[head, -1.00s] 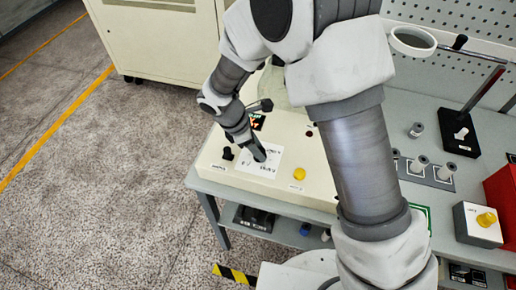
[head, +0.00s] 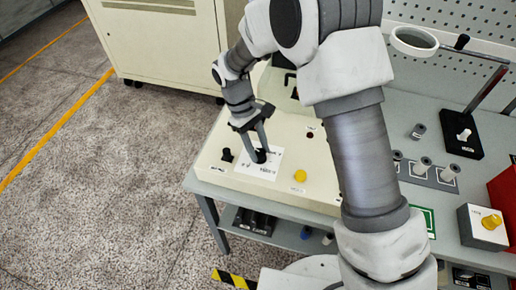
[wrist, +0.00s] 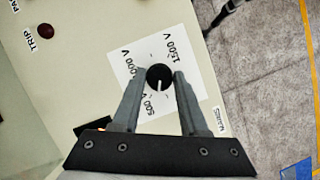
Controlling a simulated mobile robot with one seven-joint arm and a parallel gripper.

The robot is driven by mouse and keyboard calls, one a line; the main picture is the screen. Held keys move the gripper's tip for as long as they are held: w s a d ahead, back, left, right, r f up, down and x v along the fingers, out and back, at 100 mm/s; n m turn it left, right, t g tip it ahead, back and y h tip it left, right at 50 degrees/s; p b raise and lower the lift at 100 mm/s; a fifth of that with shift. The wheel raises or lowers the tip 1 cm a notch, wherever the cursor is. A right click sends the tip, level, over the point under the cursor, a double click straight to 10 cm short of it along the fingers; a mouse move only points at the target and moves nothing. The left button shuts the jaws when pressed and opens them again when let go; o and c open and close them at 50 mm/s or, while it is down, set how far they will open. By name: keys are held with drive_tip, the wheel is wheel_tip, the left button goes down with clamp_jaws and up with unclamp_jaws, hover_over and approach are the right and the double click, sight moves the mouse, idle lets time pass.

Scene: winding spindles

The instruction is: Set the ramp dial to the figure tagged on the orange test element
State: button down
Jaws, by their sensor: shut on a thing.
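The ramp dial is a black round knob with a white pointer line; in the wrist view the dial (wrist: 160,75) sits on a white scale card (wrist: 122,72). The labels 500 V, one ending in 000 V, and 1500 V are around it. The pointer faces down in that picture, beside the 500 V label. My gripper (wrist: 160,76) has a finger on each side of the dial and is shut on it. In the head view my gripper (head: 261,152) reaches down onto the card from above. I see no orange test element in either view.
The cream console (head: 215,165) stands on a grey bench. Grey cylinders (head: 422,164) stand in a rack at right, near a box with a yellow knob (head: 491,221).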

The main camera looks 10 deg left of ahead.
drive_tip(key=shift+w+m+g+y, duration=0.1)
drive_tip(key=shift+m+g+y, duration=0.35)
drive_tip(key=shift+m, duration=1.45)
drive_tip(key=shift+c, duration=2.2)
unclamp_jaws()
drive_tip(key=shift+d, duration=0.1)
drive_tip(key=v, duration=1.7)
drive_tip(key=shift+w, duration=0.25)
drive_tip(key=shift+r, duration=0.25)
